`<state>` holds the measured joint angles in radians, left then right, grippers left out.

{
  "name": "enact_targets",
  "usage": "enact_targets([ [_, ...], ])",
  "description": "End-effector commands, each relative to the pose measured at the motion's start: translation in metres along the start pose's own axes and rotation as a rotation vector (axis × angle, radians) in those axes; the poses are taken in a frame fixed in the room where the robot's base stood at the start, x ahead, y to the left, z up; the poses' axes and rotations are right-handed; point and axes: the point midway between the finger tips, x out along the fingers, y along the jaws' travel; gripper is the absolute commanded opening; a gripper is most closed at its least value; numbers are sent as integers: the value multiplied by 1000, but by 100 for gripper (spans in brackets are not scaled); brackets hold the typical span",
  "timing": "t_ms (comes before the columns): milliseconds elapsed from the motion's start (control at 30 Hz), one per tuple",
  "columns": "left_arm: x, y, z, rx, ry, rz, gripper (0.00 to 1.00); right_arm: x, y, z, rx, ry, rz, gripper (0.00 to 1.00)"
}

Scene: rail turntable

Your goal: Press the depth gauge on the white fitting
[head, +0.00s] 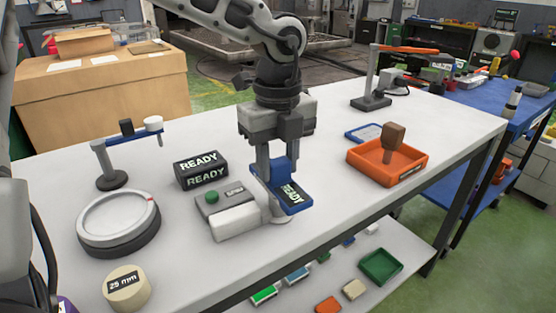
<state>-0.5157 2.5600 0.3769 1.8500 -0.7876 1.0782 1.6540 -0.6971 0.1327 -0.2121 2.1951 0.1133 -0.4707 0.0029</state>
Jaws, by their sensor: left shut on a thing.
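My left gripper (277,160) reaches down over the middle of the white table and is shut on the upper part of a blue device with a lit READY screen, which looks like the depth gauge (297,204). The gauge is tilted, with its screen to the right. A pale rounded piece (276,216) shows beneath it, partly hidden. A grey base with a green button and a white block (237,222), possibly the white fitting, lies just left of it. I cannot tell whether the gauge touches either. My right gripper is not in view.
A black READY display (201,170) stands behind the base. A round dial (118,222), a stand (110,165) and a cream 25 mm disc (127,288) are at left. An orange tray (408,172) with a brown block (392,138) is at right. Bare table (345,215) lies between.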

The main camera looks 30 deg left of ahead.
Motion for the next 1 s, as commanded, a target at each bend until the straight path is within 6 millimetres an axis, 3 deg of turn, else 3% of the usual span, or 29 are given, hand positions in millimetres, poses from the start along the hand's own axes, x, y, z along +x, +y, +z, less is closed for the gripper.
enact_targets([
  [1000, 7, 0, 0, 0, 0, -1, 18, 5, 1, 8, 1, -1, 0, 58],
])
